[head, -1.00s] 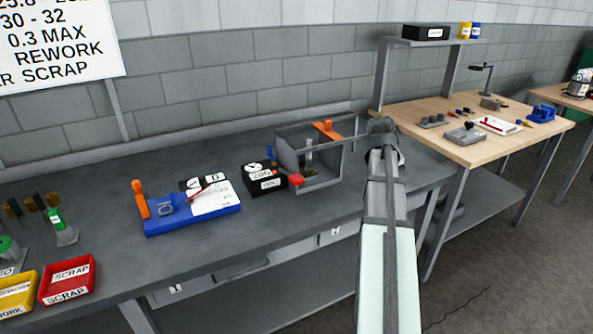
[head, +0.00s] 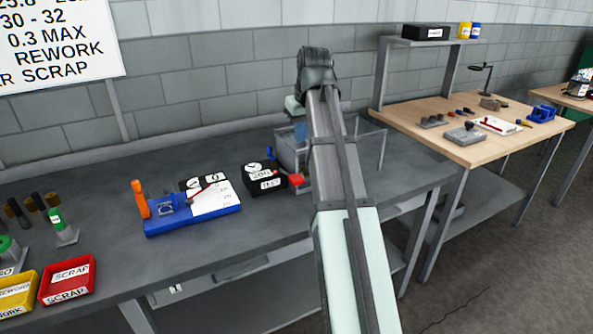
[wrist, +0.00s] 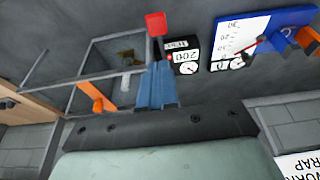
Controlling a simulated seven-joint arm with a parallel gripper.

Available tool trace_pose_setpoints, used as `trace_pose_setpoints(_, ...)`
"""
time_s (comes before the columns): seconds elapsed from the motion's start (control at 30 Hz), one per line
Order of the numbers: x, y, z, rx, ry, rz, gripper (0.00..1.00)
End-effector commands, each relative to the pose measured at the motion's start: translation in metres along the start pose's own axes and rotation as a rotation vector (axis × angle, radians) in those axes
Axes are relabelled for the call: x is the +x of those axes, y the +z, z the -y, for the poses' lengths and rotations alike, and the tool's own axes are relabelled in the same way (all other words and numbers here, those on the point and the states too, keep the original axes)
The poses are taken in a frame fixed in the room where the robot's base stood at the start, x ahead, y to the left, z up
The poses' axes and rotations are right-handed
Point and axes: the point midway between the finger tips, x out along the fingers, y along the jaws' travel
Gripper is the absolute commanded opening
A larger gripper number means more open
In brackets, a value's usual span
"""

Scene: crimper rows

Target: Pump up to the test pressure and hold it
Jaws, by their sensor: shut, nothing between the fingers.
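The pressure tester is a black box with a round dial and a 200 label (head: 262,176), beside a grey open-framed cage (head: 378,132). A red handle (head: 296,180) sticks out between them. In the wrist view, turned upside down, the black box (wrist: 185,57), the red handle (wrist: 156,24), the cage (wrist: 88,58) and its orange lever (wrist: 97,97) show. My gripper (wrist: 156,68) has blue fingers closed together, with nothing between them. It is above the cage's box side in the head view (head: 301,131). My arm hides much of the cage and the orange lever there.
A blue fixture with a white scale plate (head: 195,210) and orange handle stands left on the grey bench. Red (head: 67,280) and yellow (head: 14,293) bins lie at the front left. The bench in front of the tester is clear. A wooden table (head: 440,142) stands at right.

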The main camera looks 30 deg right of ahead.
Motion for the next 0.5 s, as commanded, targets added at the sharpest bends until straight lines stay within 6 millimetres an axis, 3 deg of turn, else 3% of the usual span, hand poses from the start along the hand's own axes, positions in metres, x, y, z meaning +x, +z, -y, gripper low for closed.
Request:
trace_pose_setpoints(0.3,0.002,0.000,0.000,0.000,0.001,0.000,0.00)
trace_pose_setpoints(0.5,0.017,0.001,0.000,0.000,0.001,0.002,0.00)
